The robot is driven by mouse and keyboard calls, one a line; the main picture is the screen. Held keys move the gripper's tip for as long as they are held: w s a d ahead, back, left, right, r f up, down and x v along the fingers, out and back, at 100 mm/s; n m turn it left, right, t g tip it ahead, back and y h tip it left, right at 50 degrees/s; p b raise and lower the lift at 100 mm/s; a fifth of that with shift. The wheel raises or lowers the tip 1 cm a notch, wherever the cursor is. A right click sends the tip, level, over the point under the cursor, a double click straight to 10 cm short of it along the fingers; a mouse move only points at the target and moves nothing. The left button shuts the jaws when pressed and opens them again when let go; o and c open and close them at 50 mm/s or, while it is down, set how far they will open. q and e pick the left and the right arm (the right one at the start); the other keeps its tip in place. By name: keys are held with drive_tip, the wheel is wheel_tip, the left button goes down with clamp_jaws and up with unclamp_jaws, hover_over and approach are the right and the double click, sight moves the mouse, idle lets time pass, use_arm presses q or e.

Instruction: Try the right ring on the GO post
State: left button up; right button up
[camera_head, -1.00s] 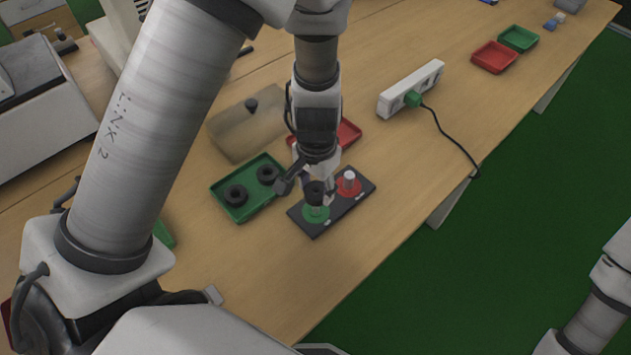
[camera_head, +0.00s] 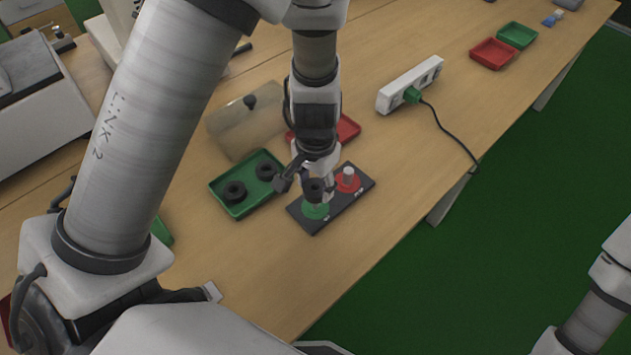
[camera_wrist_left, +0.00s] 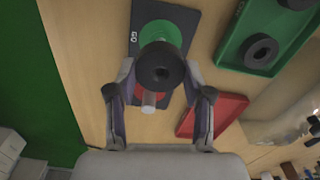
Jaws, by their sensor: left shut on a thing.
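A dark plate (camera_head: 309,227) lies on the table. A green disc (camera_head: 314,210) marks its GO post, and a red disc (camera_head: 346,183) carries a pale post (camera_head: 348,172). My left gripper (camera_wrist_left: 160,76) is shut on a black ring (camera_head: 313,188), one finger on each side. The ring also shows in the left wrist view (camera_wrist_left: 161,67). It is over the green disc; the pictures do not settle whether it touches the GO post, which is mostly hidden. Two more black rings, a left one (camera_head: 234,192) and a right one (camera_head: 267,171), lie in a green tray (camera_head: 243,211). My right gripper is out of view.
A red tray (camera_head: 349,131) sits behind the plate. A clear board with a dark knob (camera_head: 250,101) is behind the green tray. A white power strip (camera_head: 400,88) with a green plug and black cord is farther right. Bare table lies in front of the plate.

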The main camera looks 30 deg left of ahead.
use_arm(q)
drive_tip(key=shift+f+b, duration=0.65)
drive_tip(key=shift+b, duration=0.05)
drive_tip(key=shift+r+p, duration=1.35)
drive_tip(key=shift+r, duration=0.25)
